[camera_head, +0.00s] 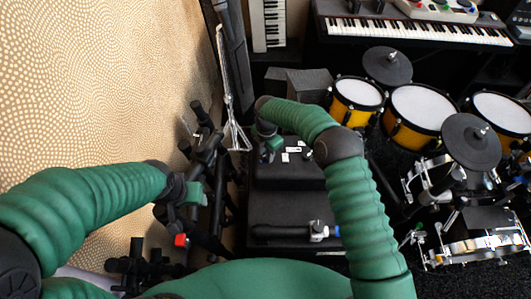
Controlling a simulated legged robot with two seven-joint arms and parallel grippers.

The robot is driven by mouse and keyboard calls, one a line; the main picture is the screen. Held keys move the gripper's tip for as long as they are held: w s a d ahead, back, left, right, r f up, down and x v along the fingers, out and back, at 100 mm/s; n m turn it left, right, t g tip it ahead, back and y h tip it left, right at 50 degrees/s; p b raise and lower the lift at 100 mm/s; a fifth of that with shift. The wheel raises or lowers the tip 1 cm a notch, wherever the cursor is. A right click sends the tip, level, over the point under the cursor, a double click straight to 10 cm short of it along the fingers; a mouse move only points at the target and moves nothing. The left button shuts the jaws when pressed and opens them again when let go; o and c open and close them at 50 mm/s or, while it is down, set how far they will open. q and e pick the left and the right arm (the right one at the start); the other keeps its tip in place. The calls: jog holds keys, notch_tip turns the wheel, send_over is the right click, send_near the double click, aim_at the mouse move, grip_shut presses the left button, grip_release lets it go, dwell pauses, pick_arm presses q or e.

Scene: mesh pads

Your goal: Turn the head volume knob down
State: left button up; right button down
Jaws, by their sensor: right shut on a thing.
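A black box (290,177) with small white labels on top stands at the middle. My right arm reaches up and bends back to the left, and its green gripper (267,149) points down at the box's far left corner. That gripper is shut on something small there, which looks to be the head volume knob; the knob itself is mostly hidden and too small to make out. My left gripper (183,215) hangs to the left, away from the box, by dark stand parts; its fingers are too dark to read.
Yellow drums (357,93) and dark cymbal pads (470,141) stand to the right. A keyboard (420,31) is at the back. A silver stand (231,110) rises left of the box. A patterned wall (100,80) bounds the left side.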

jog(key=shift+w+r+n, duration=0.1)
jog(key=shift+w+n, duration=0.1)
jog(key=shift+n, duration=0.3)
jog(key=shift+w, duration=0.1)
jog(key=c, duration=1.4)
grip_release()
jog(key=shift+c, duration=0.2)
jog(key=o, duration=0.3)
jog(key=shift+o, duration=0.2)
notch_tip(320, 180, up, 17)
jog(key=p, duration=0.3)
jog(key=shift+a, duration=0.1)
